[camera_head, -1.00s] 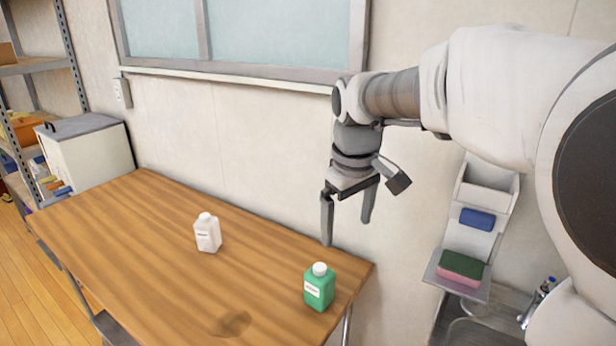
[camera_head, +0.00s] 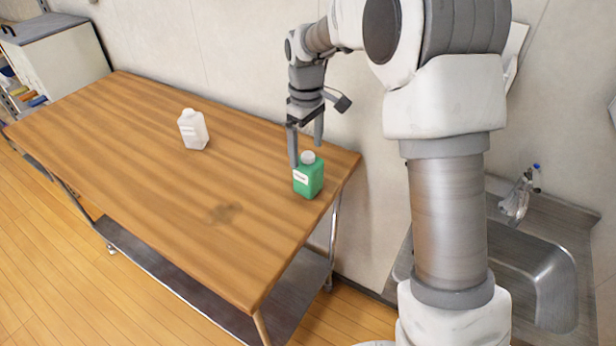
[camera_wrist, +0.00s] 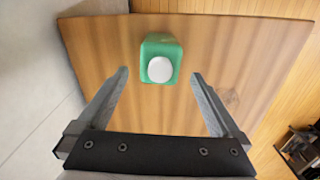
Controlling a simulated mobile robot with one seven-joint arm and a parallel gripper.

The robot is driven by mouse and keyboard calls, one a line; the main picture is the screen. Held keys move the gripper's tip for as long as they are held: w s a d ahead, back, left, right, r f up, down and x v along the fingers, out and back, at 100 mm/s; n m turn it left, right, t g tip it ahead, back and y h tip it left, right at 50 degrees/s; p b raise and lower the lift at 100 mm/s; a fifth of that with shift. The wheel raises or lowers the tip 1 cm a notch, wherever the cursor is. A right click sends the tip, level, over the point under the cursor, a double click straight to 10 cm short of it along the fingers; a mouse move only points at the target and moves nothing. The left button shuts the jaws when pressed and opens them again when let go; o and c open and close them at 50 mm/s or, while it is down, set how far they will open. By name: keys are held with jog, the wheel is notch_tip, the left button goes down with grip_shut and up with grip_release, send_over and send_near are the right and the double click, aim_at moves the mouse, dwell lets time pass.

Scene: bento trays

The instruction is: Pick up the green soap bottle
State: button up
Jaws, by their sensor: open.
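The green soap bottle (camera_head: 309,180) with a white cap stands upright near the right end of the wooden table (camera_head: 190,225). In the wrist view the green bottle (camera_wrist: 161,57) is seen from above, ahead of the fingertips and about midway between them. In the wrist view the fingers (camera_wrist: 160,75) are spread wide and appear clear of the bottle.
A white bottle (camera_head: 193,129) stands on the table to the left. The wall runs along the table's back edge, close to my gripper. A metal sink (camera_head: 530,270) with a tap is at the right. The table's middle and front are clear.

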aim_at(308, 173)
jog(key=f, duration=0.4)
jog(key=f+b, duration=0.1)
jog(key=f, duration=0.3)
jog(key=shift+s+d+f, duration=0.1)
jog(key=shift+d+f, duration=0.05)
jog(key=shift+d, duration=0.05)
grip_shut()
